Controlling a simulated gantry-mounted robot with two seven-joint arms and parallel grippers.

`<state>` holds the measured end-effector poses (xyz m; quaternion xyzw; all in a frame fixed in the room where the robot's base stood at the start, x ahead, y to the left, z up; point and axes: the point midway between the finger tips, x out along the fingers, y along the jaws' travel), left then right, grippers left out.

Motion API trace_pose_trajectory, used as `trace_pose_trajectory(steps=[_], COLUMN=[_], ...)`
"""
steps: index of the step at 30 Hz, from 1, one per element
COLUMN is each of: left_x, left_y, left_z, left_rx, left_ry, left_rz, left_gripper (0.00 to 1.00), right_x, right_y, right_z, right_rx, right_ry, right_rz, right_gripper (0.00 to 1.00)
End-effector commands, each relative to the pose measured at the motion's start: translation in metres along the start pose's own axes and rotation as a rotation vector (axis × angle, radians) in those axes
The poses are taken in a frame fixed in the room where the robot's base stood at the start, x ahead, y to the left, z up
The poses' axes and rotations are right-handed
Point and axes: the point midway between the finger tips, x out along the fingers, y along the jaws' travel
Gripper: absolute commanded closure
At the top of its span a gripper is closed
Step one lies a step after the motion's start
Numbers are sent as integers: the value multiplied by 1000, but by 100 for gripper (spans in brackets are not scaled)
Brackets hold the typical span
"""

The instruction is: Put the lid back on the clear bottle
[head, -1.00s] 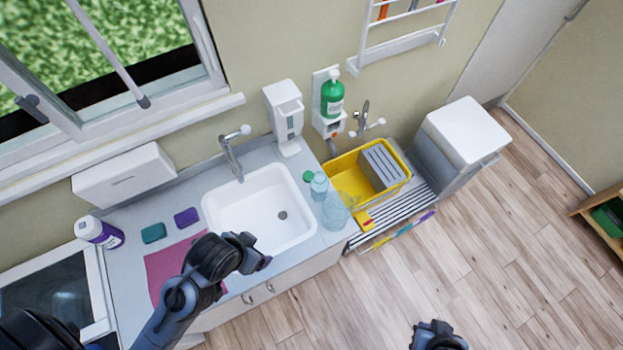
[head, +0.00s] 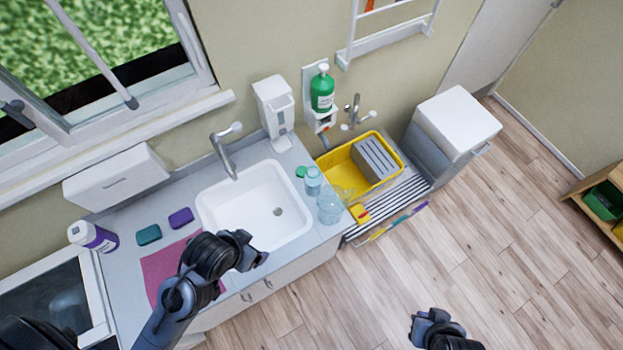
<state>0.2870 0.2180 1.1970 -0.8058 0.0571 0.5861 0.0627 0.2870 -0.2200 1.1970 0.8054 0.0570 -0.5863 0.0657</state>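A small clear, bluish bottle (head: 313,182) stands upright on the counter, right of the sink. My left gripper (head: 252,252) is over the front edge of the sink, well left of and nearer than the bottle. It touches neither the bottle nor the lid. My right gripper (head: 428,318) is over the floor at the lower right, far from both. The fingers of both are too small and dark to read clearly.
A clear jug (head: 330,207) stands just in front of the bottle. A yellow tub (head: 330,163) sits right of it on a ribbed drainer (head: 406,186). The sink (head: 252,205) is left. A soap dispenser (head: 272,105) and green pump bottle (head: 322,90) are behind.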

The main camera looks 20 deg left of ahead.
Motion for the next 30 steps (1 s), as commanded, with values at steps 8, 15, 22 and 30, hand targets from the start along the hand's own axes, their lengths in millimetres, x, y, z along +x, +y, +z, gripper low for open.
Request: trace_pose_trajectory(steps=[8, 15, 22, 30], left_x=[0, 0, 0, 0], left_y=[0, 0, 0, 0], left_z=[0, 0, 0, 0], left_rx=[0, 0, 0, 0], left_ry=[0, 0, 0, 0], left_rz=[0, 0, 0, 0], left_gripper=[18, 18, 18, 18], right_x=[0, 0, 0, 0], right_y=[0, -1, -2, -2], right_z=[0, 0, -1, -1], right_rx=[1, 5, 9, 9], right_ry=[0, 1, 1, 1], right_rz=[-1, -4, -7, -7], right_gripper=[100, 88, 52, 38])
